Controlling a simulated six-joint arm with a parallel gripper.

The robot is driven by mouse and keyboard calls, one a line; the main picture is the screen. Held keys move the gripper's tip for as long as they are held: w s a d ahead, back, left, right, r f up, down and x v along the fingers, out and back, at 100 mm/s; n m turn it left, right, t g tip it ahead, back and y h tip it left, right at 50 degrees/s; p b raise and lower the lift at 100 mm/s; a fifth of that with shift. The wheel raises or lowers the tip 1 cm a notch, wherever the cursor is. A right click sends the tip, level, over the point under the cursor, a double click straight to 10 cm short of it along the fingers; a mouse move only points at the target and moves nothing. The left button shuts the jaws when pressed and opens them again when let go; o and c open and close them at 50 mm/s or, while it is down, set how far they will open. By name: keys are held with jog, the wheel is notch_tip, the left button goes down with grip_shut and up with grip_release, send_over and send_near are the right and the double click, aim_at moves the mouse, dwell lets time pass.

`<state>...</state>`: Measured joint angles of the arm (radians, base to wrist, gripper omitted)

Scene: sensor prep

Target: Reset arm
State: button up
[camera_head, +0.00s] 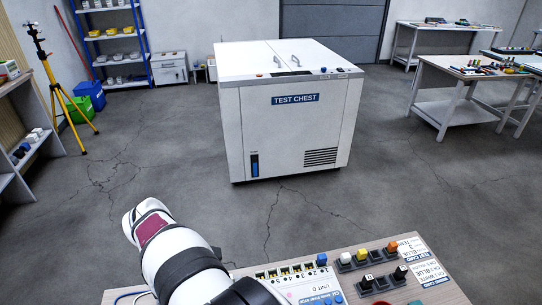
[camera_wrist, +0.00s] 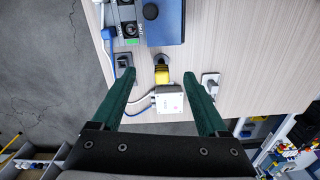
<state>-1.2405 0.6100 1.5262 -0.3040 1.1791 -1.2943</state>
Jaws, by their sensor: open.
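My gripper (camera_wrist: 158,74) shows in the wrist view with its two dark green fingers wide apart. It is open, and nothing is held between the fingers. Past the fingers are a light wood bench top (camera_wrist: 240,50) and, in line with the gap, a small white box (camera_wrist: 169,101) with a yellow and black connector (camera_wrist: 162,76). I cannot tell how far the fingers are above them. In the head view my white and black arm reaches up from the bottom edge, left of the bench (camera_head: 440,290); the gripper fingers do not show there.
The unit D panel (camera_head: 300,287), several small coloured blocks in black holders, and printed cards (camera_head: 428,268) crowd the bench. A blue box (camera_wrist: 165,25) and a white socket (camera_wrist: 210,82) lie near the fingers. A white test chest (camera_head: 290,120) stands beyond, with open floor around it.

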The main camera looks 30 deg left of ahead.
jog(key=w+d+r+m, duration=0.3)
jog(key=d+m, duration=0.2)
jog(key=d, duration=0.3)
jog(key=w+d+r+m, duration=0.3)
jog(key=d+m, duration=0.2)
jog(key=d, duration=0.2)
jog(key=w+d+r+m, duration=0.3)
jog(key=d+m, duration=0.2)
jog(key=d, duration=0.3)
jog(key=s+d+m+y, duration=0.1)
jog(key=s+d+m, duration=0.4)
jog(key=d+m, duration=0.3)
jog(key=s+d+f+m, duration=0.1)
jog(key=s+d+m, duration=0.4)
jog(key=d+m, duration=0.2)
jog(key=shift+s+d+m+y, duration=0.2)
jog(key=shift+d+m+y, duration=0.2)
jog(key=shift+d, duration=0.2)
